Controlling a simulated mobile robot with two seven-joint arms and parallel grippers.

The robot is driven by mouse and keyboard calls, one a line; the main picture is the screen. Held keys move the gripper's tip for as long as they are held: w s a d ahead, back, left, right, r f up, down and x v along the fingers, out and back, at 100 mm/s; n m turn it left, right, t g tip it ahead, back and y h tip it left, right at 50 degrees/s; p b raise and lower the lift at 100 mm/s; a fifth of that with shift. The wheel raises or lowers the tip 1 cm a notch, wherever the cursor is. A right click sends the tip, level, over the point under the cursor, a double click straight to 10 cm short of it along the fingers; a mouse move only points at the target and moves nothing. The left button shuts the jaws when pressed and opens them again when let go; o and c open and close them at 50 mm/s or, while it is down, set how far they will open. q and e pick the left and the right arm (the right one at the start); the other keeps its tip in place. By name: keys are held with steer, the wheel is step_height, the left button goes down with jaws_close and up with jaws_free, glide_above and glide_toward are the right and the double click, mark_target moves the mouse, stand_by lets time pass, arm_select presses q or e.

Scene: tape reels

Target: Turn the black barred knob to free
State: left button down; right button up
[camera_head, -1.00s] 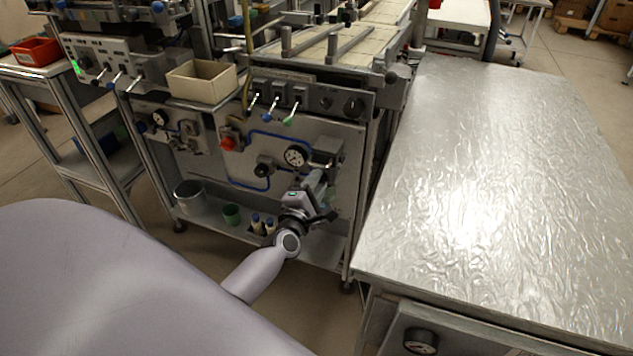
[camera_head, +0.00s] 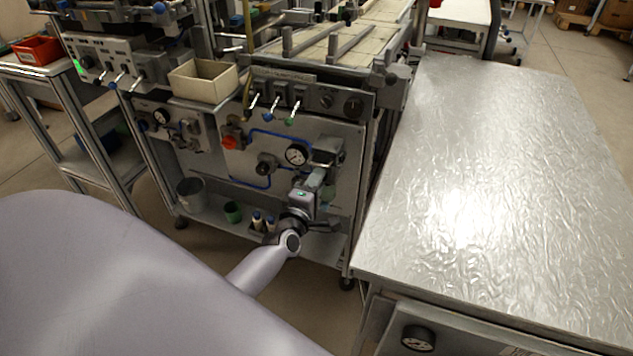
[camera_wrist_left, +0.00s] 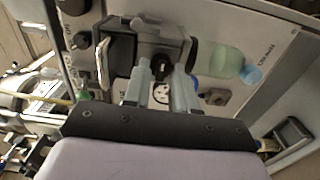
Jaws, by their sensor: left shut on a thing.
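My left gripper (camera_head: 318,182) reaches the lower right of the grey machine panel (camera_head: 214,164), below the pressure gauge (camera_head: 297,154). In the left wrist view its two pale fingers (camera_wrist_left: 163,72) stand a little apart, closed on a small dark thing between their tips. I take this to be the black barred knob; the fingers hide most of it, and its bar and marks cannot be read. In the head view the gripper hides this spot. My right gripper is in neither view.
A grey bracketed block (camera_wrist_left: 150,40) is close beyond the fingers. A pale green bottle (camera_wrist_left: 226,61) with a blue cap is to their right. Other black knobs (camera_head: 354,106) sit higher on the panel. A metal-topped table (camera_head: 500,180) stands to the right.

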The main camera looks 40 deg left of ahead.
arm_select(q)
steer(key=c, duration=1)
jaws_free()
steer(key=shift+o, duration=0.2)
steer(key=v, duration=0.7)
steer(key=shift+p, duration=0.4)
steer(key=s+d+f+m+g+h+p, duration=0.1)
steer(key=s+d+m+g+h+p, duration=0.1)
steer(key=s+d+m, duration=0.4)
steer(key=s+d+f+m+g+h+p, duration=0.2)
steer(key=s+d+m, duration=0.5)
steer(key=s+m, duration=0.6)
steer(key=m+g+h+p, duration=0.1)
steer(key=m+g+h, duration=0.1)
steer(key=m+g, duration=0.1)
steer(key=shift+s+f+m+h, duration=0.25)
steer(key=shift+s+m+h, duration=0.05)
steer(key=shift+m, duration=0.2)
